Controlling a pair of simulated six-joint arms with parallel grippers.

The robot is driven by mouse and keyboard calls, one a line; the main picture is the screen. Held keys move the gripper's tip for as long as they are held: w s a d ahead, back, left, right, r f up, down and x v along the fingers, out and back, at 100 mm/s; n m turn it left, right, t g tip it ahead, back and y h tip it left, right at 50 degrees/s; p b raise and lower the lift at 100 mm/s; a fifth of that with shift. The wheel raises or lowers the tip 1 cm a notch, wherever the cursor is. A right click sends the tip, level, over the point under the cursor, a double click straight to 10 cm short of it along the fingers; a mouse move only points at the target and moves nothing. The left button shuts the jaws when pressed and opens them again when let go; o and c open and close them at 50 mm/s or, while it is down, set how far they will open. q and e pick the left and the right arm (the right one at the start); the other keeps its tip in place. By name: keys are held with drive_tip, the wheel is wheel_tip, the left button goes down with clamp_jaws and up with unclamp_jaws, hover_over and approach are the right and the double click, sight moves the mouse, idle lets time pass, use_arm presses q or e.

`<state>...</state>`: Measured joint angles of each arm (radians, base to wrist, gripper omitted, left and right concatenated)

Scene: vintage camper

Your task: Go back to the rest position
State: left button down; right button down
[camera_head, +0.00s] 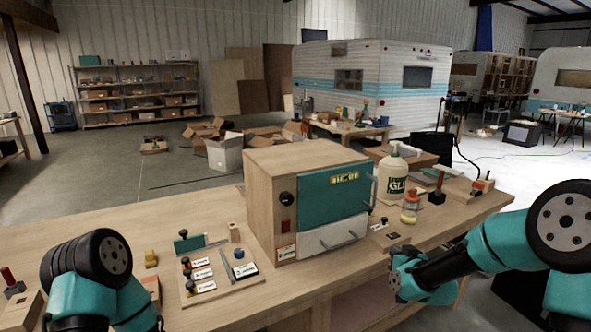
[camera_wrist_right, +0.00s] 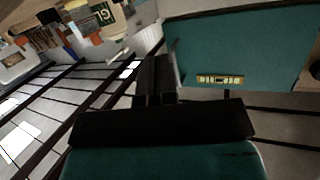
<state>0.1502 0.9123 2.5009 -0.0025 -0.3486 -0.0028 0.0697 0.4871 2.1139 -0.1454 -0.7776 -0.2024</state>
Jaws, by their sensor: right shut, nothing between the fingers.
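My right arm comes in from the right in the head view. I do not see the fingers of my left gripper.
The workbench (camera_head: 205,216) holds a wooden cabinet (camera_head: 262,200) with a teal door (camera_head: 333,194), also in the wrist view (camera_wrist_right: 240,50). A glue bottle (camera_head: 394,176) stands to its right. A wooden board with labelled pieces (camera_head: 237,285) lies left, near my left arm.

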drive_tip(key=s+a+f+g, duration=0.2)
drive_tip(key=s+f, duration=0.2)
drive_tip(key=f, duration=0.3)
drive_tip(key=s+a+f+m+g+y, duration=0.1)
drive_tip(key=s+a+f+g, duration=0.2)
drive_tip(key=f, duration=0.5)
drive_tip(key=s+f+g, duration=0.2)
drive_tip(key=s+f, duration=0.3)
drive_tip(key=f, duration=0.2)
drive_tip(key=s+a+f+g, duration=0.1)
drive_tip(key=s+f+g, duration=0.1)
drive_tip(key=s+f, duration=0.2)
drive_tip(key=s+a+f+g, duration=0.2)
drive_tip(key=s+f+g, duration=0.1)
drive_tip(key=s, duration=0.6)
drive_tip(key=s+a+f+m+g+y, duration=0.1)
drive_tip(key=s+f+g, duration=0.1)
drive_tip(key=s+f, duration=0.2)
drive_tip(key=s, duration=0.3)
drive_tip(key=shift+a+f, duration=0.3)
drive_tip(key=shift+a, duration=0.05)
